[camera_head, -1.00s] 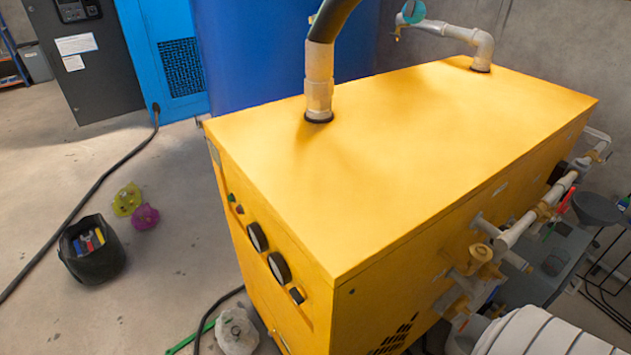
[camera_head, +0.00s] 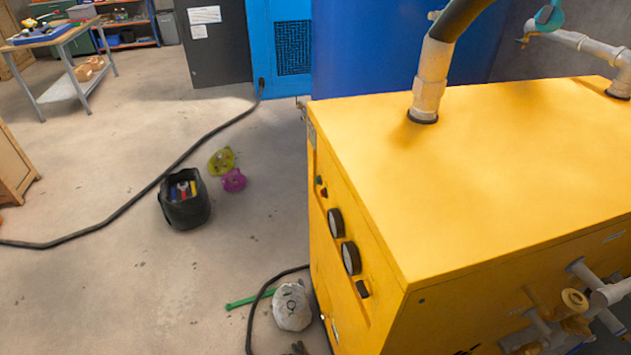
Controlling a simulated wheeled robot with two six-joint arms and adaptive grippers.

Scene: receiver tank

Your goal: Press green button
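A yellow machine cabinet (camera_head: 480,150) fills the right of the head view. On its narrow left-facing panel, near the far end, sits a small green button (camera_head: 318,181). A small red button (camera_head: 323,192) is just below and nearer to me. Two round dark gauges (camera_head: 336,223) and a small black switch (camera_head: 362,289) follow along the same panel. The panel is seen at a steep slant, so the button's face is small. Neither of my grippers is in view.
A black bucket of tools (camera_head: 185,199) stands on the floor to the left, beside yellow and magenta items (camera_head: 233,180). A dark cable (camera_head: 150,190) crosses the floor. A whitish bag (camera_head: 292,307) and green rod (camera_head: 250,299) lie near the cabinet. Floor between is open.

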